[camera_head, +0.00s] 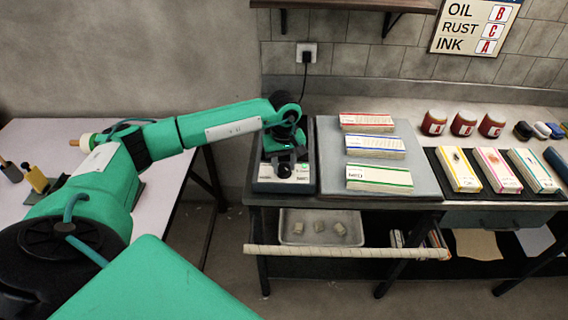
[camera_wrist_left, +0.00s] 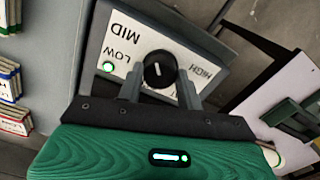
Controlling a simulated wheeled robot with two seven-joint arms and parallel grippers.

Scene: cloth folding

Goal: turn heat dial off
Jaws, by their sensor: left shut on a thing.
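The heat dial (camera_wrist_left: 160,70) is a round black knob with a white mark. It sits on a pale panel (camera_wrist_left: 118,45) lettered LOW, MID and HIGH, with a lit green lamp (camera_wrist_left: 108,67) by LOW. In the head view the panel is the front of a dark appliance (camera_head: 305,184) at the bench's left end, and the dial shows there too (camera_head: 284,171). My right gripper is out of view.
A grey mat (camera_head: 425,185) with several folded cloths lies right of the appliance. A plug and cord (camera_head: 306,57) are on the wall behind. A pale rail (camera_head: 345,252) runs along the front below, by a tray (camera_head: 350,237). A white table (camera_head: 165,190) stands left.

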